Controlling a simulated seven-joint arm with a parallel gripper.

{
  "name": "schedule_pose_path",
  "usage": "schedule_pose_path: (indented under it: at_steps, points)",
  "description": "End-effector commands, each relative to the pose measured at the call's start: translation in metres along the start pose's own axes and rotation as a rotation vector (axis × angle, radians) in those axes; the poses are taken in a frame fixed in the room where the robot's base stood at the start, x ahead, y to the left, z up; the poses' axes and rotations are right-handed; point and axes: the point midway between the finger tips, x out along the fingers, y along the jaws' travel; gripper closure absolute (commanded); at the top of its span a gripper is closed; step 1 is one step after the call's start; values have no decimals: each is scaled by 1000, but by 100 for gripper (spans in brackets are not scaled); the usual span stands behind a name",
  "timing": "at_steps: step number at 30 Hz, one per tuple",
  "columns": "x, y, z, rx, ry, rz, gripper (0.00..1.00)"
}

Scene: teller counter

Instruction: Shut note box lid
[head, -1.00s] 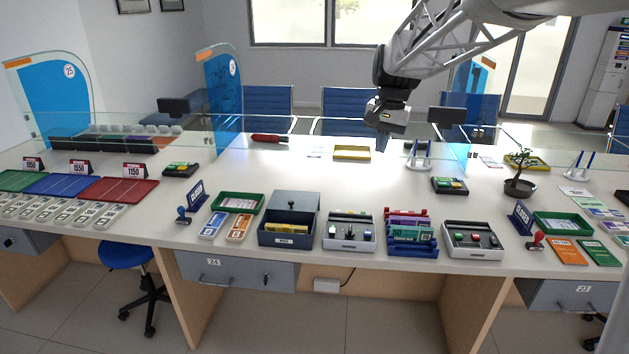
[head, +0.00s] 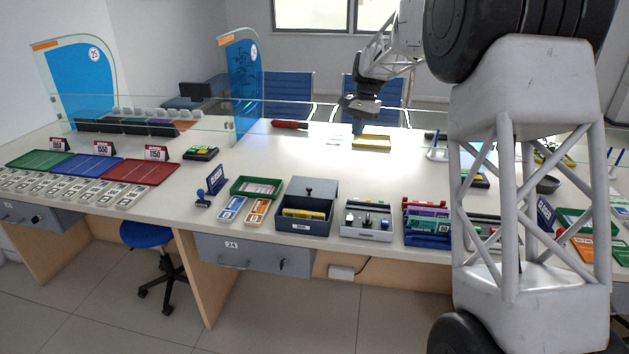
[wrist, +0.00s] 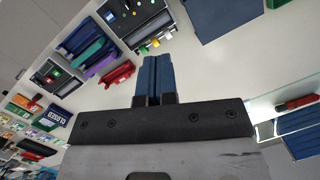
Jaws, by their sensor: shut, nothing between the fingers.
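The note box (head: 290,226) is a dark blue-grey box near the counter's front edge in the head view, with yellow notes inside. Its lid (head: 318,186) stands open at the back, with a small knob on it. In the wrist view, a plain blue-grey panel, seemingly the lid (wrist: 215,15), shows at the top right. My gripper (head: 357,128) is shut and empty, behind and to the right of the box, near the yellow tray. Its blue fingers (wrist: 153,62) are together in the wrist view and apart from the box.
Right of the box stand a coin tray (head: 367,222) and a file rack (head: 427,222). A green tray (head: 235,187) is to its left. A yellow tray (head: 371,143) and a red item (head: 289,124) lie farther back, near the glass screen. Counter between is clear.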

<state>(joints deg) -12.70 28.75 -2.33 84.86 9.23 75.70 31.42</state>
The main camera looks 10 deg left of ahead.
Motion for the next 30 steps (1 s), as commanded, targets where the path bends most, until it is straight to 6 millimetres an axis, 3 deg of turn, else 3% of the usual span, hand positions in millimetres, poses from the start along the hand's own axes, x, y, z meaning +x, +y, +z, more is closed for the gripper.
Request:
schedule_pose_path:
  at_steps: [18, 25, 30]
  points:
    - [88, -106, -74, 72, -87, 25, 100]
    - [119, -135, -91, 94, -112, 35, 100]
    - [129, -144, -96, 100, -119, 38, 100]
